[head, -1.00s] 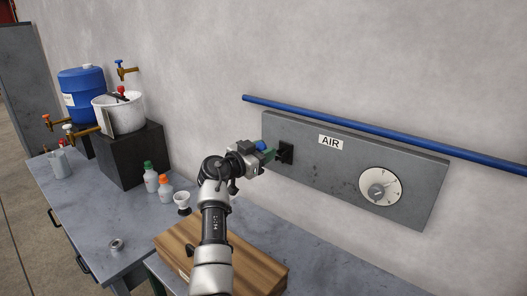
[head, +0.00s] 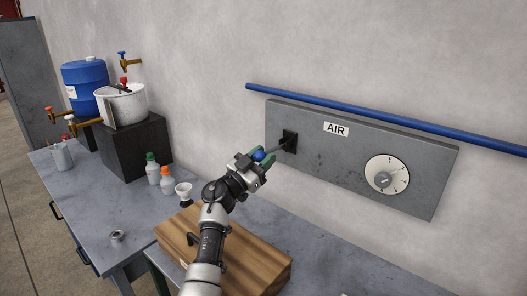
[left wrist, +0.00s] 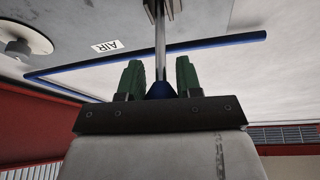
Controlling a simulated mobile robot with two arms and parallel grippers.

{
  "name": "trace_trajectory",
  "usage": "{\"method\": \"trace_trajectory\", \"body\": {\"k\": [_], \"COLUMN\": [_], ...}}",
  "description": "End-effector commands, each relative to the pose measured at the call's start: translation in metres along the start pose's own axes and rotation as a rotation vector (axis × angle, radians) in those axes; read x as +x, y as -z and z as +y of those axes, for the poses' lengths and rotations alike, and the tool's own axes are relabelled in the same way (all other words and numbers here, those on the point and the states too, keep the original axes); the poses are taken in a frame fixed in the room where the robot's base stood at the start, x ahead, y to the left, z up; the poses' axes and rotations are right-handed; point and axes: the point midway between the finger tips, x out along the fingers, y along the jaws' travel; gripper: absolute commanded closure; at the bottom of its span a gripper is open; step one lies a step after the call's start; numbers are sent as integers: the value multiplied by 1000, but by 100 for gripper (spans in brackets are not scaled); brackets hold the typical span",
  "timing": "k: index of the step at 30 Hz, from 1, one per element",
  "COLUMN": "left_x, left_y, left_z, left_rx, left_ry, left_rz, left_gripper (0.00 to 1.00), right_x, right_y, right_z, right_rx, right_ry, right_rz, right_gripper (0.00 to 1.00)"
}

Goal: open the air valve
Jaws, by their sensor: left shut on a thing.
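The air valve is a metal lever (head: 276,149) with a blue knob (head: 259,155). It comes out of a black slot plate (head: 290,141) on the grey panel (head: 335,165), left of the "AIR" label (head: 336,129). My left gripper (head: 262,158) is shut on the blue knob with its green fingers, out in front of the panel. In the left wrist view the knob (left wrist: 161,90) sits between the two green fingers, and the lever rod (left wrist: 160,45) runs up from it. The lever sticks out from the wall. My right gripper is not in view.
A dial (head: 387,174) is on the panel's right part, and a blue pipe (head: 400,118) runs above it. Below my left arm lies a wooden box (head: 260,272). Small bottles (head: 153,170), a white pot (head: 122,104) and a blue barrel (head: 84,84) stand to the left.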

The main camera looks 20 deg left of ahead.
Motion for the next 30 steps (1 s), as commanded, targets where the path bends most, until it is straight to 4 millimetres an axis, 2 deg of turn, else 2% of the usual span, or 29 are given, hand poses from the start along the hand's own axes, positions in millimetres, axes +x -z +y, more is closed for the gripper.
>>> {"method": "trace_trajectory", "body": {"k": [1,4,18,19,21,23,30], "left_x": [-2,-3,-4,-4,-3,-3,-2], "left_y": [-6,-9,-11,-11,-10,-10,-7], "left_z": [2,3,3,3,3,3,2], "left_rx": [-1,-3,-2,-2,-2,-1,-1], "left_ry": [-3,-4,-4,-4,-3,-3,-2], "left_rz": [-12,-12,-13,-13,-11,-10,-6], "left_gripper": [100,100,100,61,50,41,41], "right_x": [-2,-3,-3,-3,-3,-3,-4], "right_y": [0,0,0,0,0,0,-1], "right_z": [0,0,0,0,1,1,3], "right_rx": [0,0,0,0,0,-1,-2], "right_ry": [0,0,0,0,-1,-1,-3], "right_rz": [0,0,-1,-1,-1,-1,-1], "right_gripper": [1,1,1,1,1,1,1]}}
